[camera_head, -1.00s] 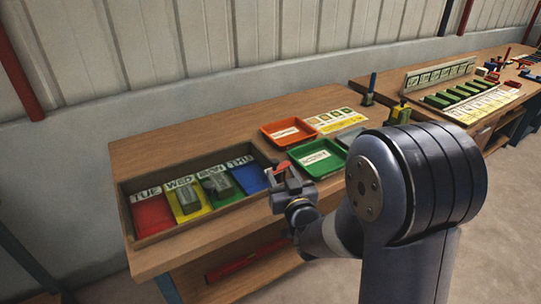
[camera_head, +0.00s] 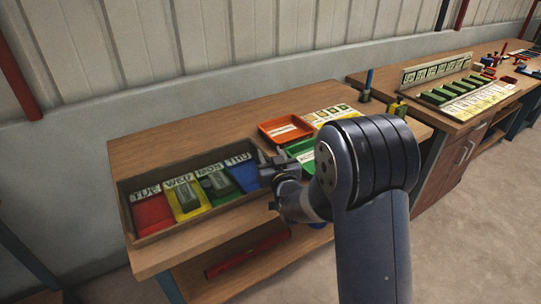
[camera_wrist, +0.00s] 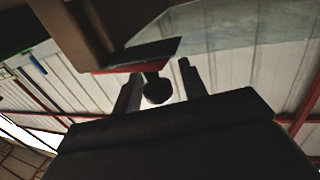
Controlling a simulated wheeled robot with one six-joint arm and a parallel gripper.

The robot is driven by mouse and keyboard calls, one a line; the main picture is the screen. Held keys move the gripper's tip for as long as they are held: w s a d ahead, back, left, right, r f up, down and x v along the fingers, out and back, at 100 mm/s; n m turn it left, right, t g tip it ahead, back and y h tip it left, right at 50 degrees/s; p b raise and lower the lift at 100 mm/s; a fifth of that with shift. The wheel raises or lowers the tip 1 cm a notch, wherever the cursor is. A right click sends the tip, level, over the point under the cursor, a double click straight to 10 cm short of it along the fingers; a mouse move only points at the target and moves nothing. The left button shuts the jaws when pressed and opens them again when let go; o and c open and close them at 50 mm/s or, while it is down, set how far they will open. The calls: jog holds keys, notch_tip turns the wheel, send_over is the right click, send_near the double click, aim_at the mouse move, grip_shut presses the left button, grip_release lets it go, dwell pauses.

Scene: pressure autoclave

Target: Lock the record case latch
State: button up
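I cannot pick out the record case or its latch for certain. In the head view my gripper (camera_head: 270,162) is by the right end of a wooden tray (camera_head: 142,240), near the blue THU compartment. In the wrist view the two fingers of my gripper (camera_wrist: 159,72) stand apart. A dark round knob (camera_wrist: 158,91) shows between them, with a visible gap at the right finger; whether they touch it is unclear. Just beyond is a dark flat piece with a red edge (camera_wrist: 138,57). My arm hides part of the table beside the gripper.
An orange tray (camera_head: 284,130) and a partly hidden green tray (camera_head: 300,150) lie behind my gripper. A second bench (camera_head: 440,119) stands at the right.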

grip_shut()
jog(key=shift+f+b, duration=0.15)
jog(key=shift+b, duration=0.35)
jog(key=shift+w+a+m+h+b, duration=0.1)
jog(key=shift+m+h+b, duration=0.4)
jog(key=shift+b, duration=0.6)
jog(key=shift+w+t+h+b, duration=0.1)
jog(key=shift+t+h+b, duration=0.2)
jog(key=shift+h+b, duration=0.1)
jog(key=shift+r+m+h+b, duration=0.2)
jog(key=shift+m+h+b, duration=0.1)
jog(key=shift+w, duration=0.1)
jog(key=shift+o, duration=0.7)
grip_release()
